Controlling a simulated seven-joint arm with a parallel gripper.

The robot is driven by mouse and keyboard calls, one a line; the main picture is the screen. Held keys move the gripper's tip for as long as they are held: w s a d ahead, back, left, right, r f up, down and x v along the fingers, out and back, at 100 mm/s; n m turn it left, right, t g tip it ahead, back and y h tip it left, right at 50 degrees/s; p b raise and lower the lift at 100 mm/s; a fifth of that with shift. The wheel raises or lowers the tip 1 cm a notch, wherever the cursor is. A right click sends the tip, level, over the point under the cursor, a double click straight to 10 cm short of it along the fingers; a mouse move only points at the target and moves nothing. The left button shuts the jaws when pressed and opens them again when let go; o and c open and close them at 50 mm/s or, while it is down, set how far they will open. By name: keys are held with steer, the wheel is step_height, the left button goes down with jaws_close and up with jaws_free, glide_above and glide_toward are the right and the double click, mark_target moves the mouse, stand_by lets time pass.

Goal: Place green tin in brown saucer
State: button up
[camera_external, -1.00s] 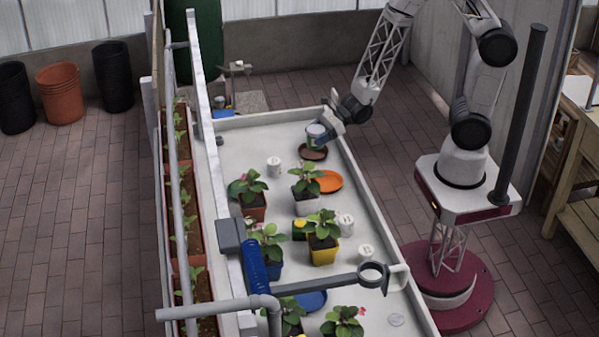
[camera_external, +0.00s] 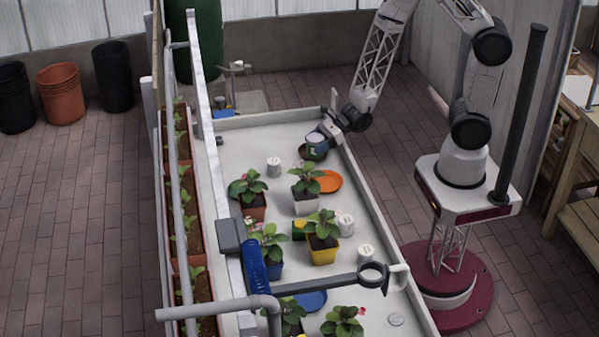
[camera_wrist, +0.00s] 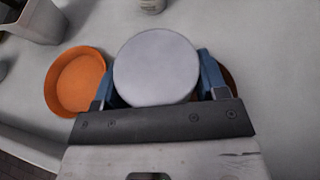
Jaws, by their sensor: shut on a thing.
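My gripper (camera_external: 318,143) is shut on the green tin (camera_external: 315,139), whose pale round lid faces up. In the wrist view the tin's lid (camera_wrist: 157,69) fills the space between the blue fingers and hides the tin's side. The brown saucer (camera_external: 305,153) is at the far right of the bench, below the tin in the external view and partly hidden by it. In the wrist view only a sliver of brown saucer (camera_wrist: 229,79) shows at the right, behind a finger. Whether the tin touches the saucer I cannot tell.
An orange saucer (camera_external: 327,181) lies close by; it also shows in the wrist view (camera_wrist: 77,83). A potted plant (camera_external: 306,186) and a white tin (camera_external: 274,167) stand near. The bench rim (camera_external: 352,160) runs along the right. The bench's far end is clear.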

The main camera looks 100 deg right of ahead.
steer(key=shift+f, duration=0.1)
steer(key=o, duration=1.1)
steer(key=shift+c, duration=0.2)
steer(key=shift+s+r, duration=0.1)
steer(key=shift+r, duration=0.3)
steer(key=shift+v, duration=5.9)
steer(key=shift+f, duration=0.1)
